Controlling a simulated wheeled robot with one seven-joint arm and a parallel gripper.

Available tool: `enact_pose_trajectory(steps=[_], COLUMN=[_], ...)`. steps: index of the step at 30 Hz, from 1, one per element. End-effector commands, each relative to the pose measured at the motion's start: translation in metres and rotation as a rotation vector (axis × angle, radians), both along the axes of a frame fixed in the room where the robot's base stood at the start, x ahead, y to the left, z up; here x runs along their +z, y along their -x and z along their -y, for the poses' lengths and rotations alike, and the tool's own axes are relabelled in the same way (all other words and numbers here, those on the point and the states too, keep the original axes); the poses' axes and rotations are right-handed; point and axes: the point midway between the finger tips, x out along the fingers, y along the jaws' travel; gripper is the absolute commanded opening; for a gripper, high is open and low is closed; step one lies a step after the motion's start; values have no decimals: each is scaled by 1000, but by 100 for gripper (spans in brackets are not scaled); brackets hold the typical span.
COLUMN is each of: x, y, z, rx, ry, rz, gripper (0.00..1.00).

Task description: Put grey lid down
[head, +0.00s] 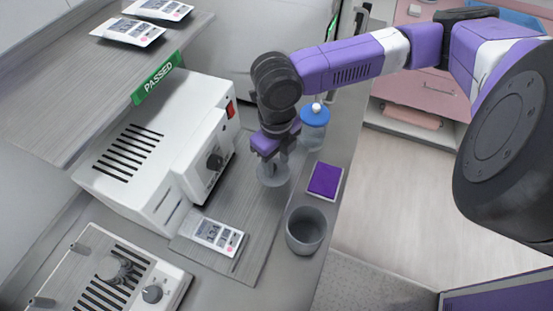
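The grey lid (272,180) is a round grey disc under my gripper (275,161), over the grey wood-grain board beside the white machine. My gripper points down with its fingers at the middle of the lid and appears shut on it; the grip point itself is partly hidden. I cannot tell whether the lid touches the board or hangs just above it. An open grey pot (306,231) stands upright in front, to the right of the board, with no lid on it.
A purple square pad (325,181) and a blue-lidded jar (314,117) stand right of the lid. The white machine (158,145) is on the left. A white display device (217,235) lies on the board (253,232), which has bare room between lid and device.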

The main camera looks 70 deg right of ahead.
Motion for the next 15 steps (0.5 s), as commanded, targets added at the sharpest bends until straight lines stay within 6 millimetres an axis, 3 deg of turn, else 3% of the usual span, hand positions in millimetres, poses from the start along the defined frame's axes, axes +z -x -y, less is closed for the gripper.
enact_pose_trajectory(steps=[10, 15], x=[8, 36], y=[0, 0], z=[0, 0], rx=[0, 2], ry=[-1, 3], rz=[1, 2], gripper=[41, 41])
